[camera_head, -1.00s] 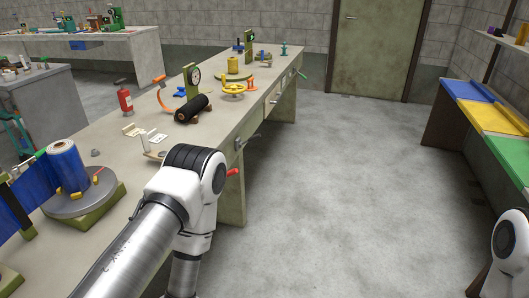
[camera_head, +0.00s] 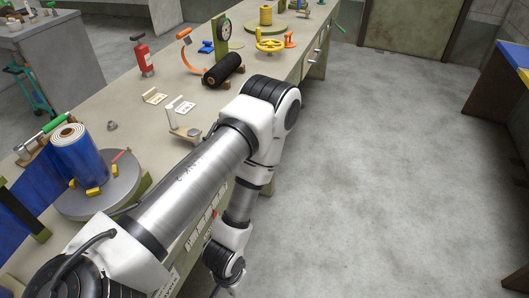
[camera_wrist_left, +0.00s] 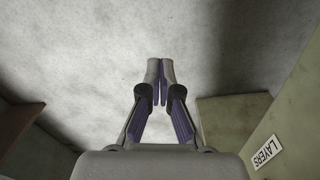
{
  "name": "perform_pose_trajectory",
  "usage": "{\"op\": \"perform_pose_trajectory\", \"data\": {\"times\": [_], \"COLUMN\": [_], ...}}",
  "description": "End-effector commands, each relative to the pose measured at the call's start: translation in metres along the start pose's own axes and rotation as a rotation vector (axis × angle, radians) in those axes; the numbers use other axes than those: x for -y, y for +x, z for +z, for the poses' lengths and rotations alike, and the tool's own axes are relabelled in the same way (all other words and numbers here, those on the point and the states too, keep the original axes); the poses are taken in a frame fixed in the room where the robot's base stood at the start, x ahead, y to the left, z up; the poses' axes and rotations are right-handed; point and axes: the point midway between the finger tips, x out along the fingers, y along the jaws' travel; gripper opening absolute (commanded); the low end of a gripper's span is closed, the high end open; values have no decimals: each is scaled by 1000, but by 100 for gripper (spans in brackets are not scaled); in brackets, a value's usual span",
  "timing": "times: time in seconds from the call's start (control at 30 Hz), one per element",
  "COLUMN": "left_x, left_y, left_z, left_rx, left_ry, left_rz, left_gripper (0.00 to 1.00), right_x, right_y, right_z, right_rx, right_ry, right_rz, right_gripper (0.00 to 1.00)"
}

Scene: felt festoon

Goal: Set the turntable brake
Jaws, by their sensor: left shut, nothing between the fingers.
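A round grey turntable (camera_head: 112,197) sits on the near left of the long bench in the head view. A blue roll (camera_head: 78,158) stands upright on it, with several small yellow blocks around the roll's foot. A small red piece (camera_head: 121,155) shows at the turntable's far edge; I cannot tell whether it is the brake. My left arm passes in front of the turntable's near right side and hides part of it. My left gripper (camera_wrist_left: 160,70) is shut and empty in the left wrist view, over bare floor beside the bench. My right gripper is not in view.
The bench (camera_head: 135,130) also carries a black roll (camera_head: 223,69), a dial gauge, a yellow handwheel (camera_head: 270,45) and a red extinguisher (camera_head: 144,57). A "LAYERS" label (camera_wrist_left: 267,151) shows close by in the wrist view. The floor right of the bench is clear.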

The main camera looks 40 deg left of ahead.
Motion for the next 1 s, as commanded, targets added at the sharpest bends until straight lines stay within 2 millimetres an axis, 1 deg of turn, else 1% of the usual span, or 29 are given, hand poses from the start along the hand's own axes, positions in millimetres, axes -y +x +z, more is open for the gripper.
{"op": "perform_pose_trajectory", "data": {"times": [0.07,0.1,0.17,0.2,0.27,0.3,0.33,0.37,0.4,0.5,0.6,0.87,0.97,1.0], "left_x": [2,4,12,20,36,49,59,69,81,101,107,107,107,108], "left_y": [9,12,11,4,-17,-37,-54,-70,-90,-126,-140,-142,-141,-141], "left_z": [-26,-50,-96,-131,-179,-205,-220,-232,-242,-252,-253,-254,-259,-264], "left_rx": [-101,-195,-387,-540,-783,-941,-1053,-1153,-1270,-1456,-1515,-1513,-1512,-1513], "left_ry": [-42,-79,-157,-221,-322,-389,-436,-477,-522,-592,-612,-609,-607,-606], "left_rz": [17,35,72,102,155,192,218,244,272,321,336,335,336,336], "left_gripper": [0,0,0,0,0,0,0,0,0,0,0,0,0,0], "right_x": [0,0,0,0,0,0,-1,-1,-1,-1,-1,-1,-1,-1], "right_y": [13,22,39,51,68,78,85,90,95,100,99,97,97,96], "right_z": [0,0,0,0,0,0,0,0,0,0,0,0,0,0], "right_rx": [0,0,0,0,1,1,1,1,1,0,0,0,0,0], "right_ry": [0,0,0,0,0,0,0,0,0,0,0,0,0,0], "right_rz": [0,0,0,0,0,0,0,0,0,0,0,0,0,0], "right_gripper": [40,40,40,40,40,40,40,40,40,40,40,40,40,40]}}
